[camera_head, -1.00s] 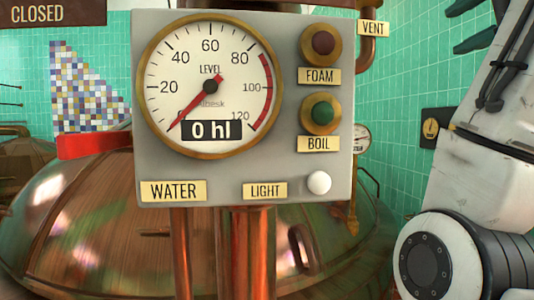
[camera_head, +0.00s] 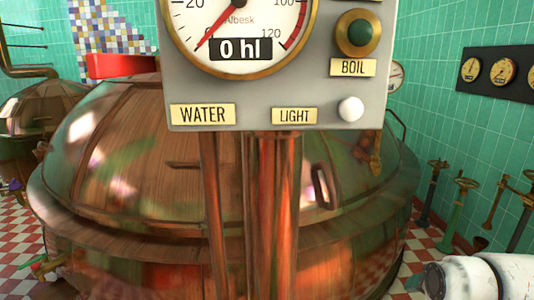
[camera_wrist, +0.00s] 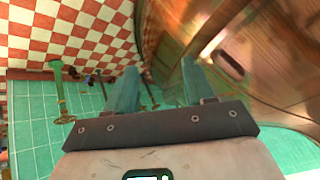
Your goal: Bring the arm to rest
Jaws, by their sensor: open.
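My gripper (camera_wrist: 157,84) shows in the wrist view with its two teal fingers apart and nothing between them. The large copper kettle (camera_wrist: 255,50) is beyond and to the right of the fingers, and they appear clear of it. In the head view, part of my white arm (camera_head: 480,276) is low at the right edge.
A grey panel (camera_head: 262,103) with a gauge reading 0 hl stands on copper pipes (camera_head: 272,200) before the kettle (camera_head: 120,140). A smaller copper kettle (camera_head: 40,105) is at left. Valve posts (camera_head: 432,190) stand by the tiled wall at right. The checkered floor (camera_head: 20,250) shows at left.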

